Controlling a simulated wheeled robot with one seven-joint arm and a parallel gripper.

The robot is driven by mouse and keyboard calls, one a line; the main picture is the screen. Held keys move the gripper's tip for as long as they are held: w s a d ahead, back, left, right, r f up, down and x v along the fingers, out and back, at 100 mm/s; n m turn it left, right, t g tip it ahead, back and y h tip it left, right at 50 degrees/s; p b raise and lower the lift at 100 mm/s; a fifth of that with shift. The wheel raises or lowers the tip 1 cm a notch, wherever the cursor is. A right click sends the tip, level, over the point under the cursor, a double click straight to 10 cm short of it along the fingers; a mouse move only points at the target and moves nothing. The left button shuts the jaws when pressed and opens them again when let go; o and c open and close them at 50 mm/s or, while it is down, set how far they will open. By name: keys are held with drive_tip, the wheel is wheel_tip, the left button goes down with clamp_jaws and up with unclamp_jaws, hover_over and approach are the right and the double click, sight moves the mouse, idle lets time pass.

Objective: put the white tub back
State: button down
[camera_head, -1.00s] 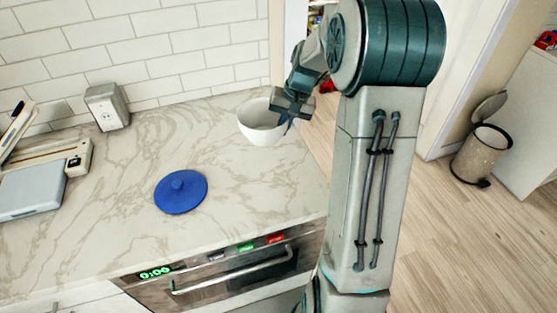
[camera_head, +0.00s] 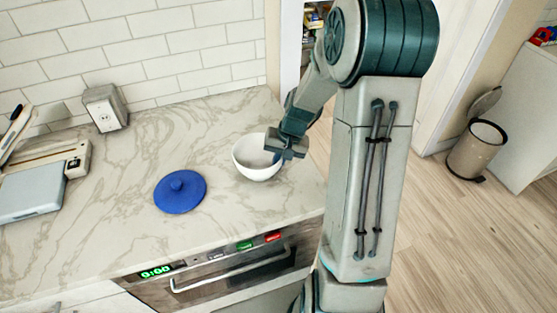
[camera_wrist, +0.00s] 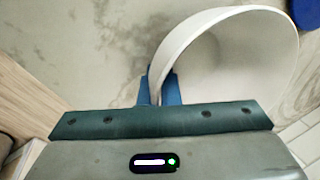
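The white tub (camera_head: 250,168) is a round, open white bowl, upright at the right part of the marble counter; I cannot tell whether its base touches the counter. My gripper (camera_head: 277,158) is at its right rim. In the wrist view my gripper (camera_wrist: 158,88) has one blue finger on each side of the white tub's wall (camera_wrist: 188,36), and it is shut on that wall. The fingertips inside the tub are hidden in the head view.
A blue lid with a knob (camera_head: 180,191) lies on the counter (camera_head: 130,165) left of the tub. A socket box (camera_head: 106,108) stands by the tiled wall, and a grey device (camera_head: 35,190) is at far left. An oven (camera_head: 215,268) is below. A bin (camera_head: 474,150) stands right.

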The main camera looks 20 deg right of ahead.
drive_tip(key=shift+f, duration=0.15)
drive_tip(key=c, duration=1.6)
unclamp_jaws()
drive_tip(key=shift+c, duration=0.2)
